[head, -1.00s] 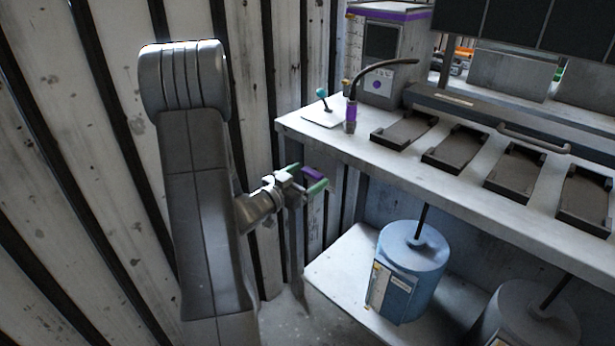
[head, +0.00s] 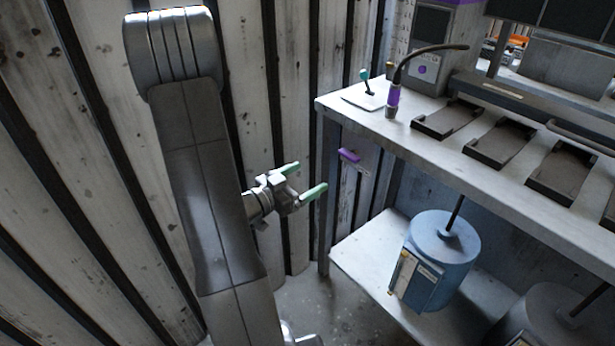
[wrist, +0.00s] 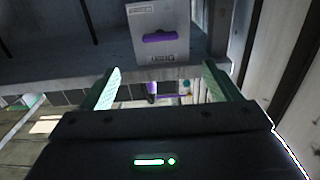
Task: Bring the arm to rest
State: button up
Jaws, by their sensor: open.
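My gripper (head: 306,181) is in the middle of the head view, left of the workbench and in front of the corrugated wall. Its two green-tipped fingers are spread apart with nothing between them. My arm stands folded on the left of the head view. In the wrist view the fingers of my gripper (wrist: 160,82) also show apart and empty. Beyond them is a pale panel with a purple handle (wrist: 166,36). In the head view the purple handle (head: 349,155) sits under the bench top, apart from the fingers.
The workbench (head: 440,142) has several dark trays, a small lever on a plate (head: 366,88) and a black gooseneck with a purple base (head: 393,98). A blue canister (head: 436,255) stands on the lower shelf. The corrugated wall (head: 55,150) is close behind my arm.

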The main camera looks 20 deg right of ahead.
aim_at(346, 157)
jog(key=shift+d, duration=0.1)
jog(key=b+x, duration=0.1)
jog(key=x, duration=1.2)
jog(key=shift+w+d+r, duration=0.1)
jog(key=shift+w+d, duration=0.15)
jog(key=shift+d, duration=0.1)
jog(key=shift+a, duration=0.1)
